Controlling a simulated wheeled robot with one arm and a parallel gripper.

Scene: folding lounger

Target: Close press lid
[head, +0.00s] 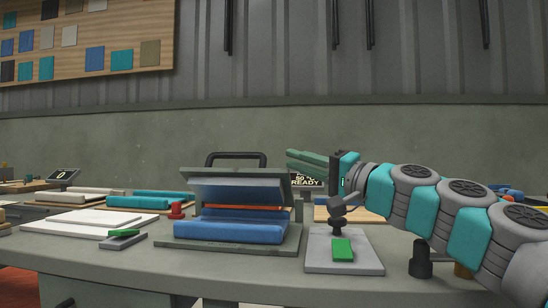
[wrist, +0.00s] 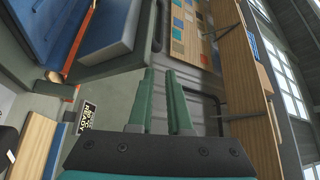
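The press (head: 230,232) stands on the bench in the middle of the head view. Its grey lid (head: 238,190) is raised and tilted above a blue padded base, with an orange-red strip in the gap. A dark loop handle (head: 236,155) stands on the lid's upper edge. The lid also shows at the upper left of the wrist view (wrist: 100,68), with part of the dark handle (wrist: 157,32) at its edge. My gripper (head: 289,160) is right of the lid, near handle height. Its green fingers (wrist: 160,73) are apart with nothing between them. I see no contact with the press.
A grey plate with a black knob and green button (head: 342,249) lies right of the press. A smaller grey block with a green top (head: 122,240), a red knob (head: 176,210) and white sheets (head: 85,221) lie left. A READY display (head: 306,181) stands behind my gripper.

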